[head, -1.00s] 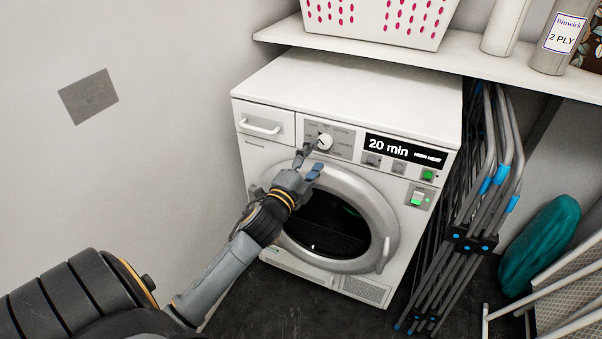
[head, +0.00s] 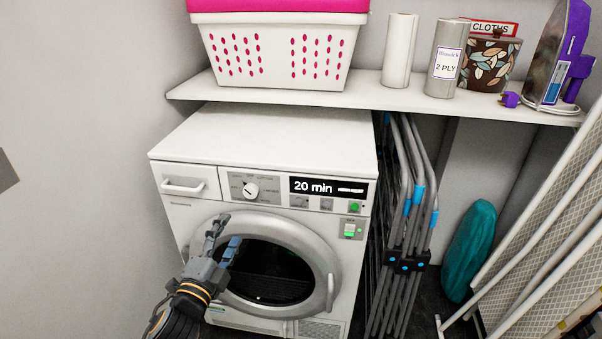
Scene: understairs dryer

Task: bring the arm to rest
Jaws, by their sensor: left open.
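My left gripper (head: 223,237) is in front of the dryer's round door, at its left side, with its fingers apart and nothing between them. The white dryer (head: 265,135) stands against the wall. Its dial (head: 250,190) is clear of the gripper. Its display (head: 328,188) reads "20 min", and a green button (head: 354,208) shows below it. The door (head: 327,262) looks shut, with a dark window. My right gripper is out of view.
A shelf (head: 300,98) above holds a white basket (head: 275,58), rolls, a patterned pot (head: 489,65) and a purple iron (head: 560,60). A folded drying rack (head: 408,230) stands right of the dryer, then a teal bag (head: 468,250) and an ironing board (head: 555,230).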

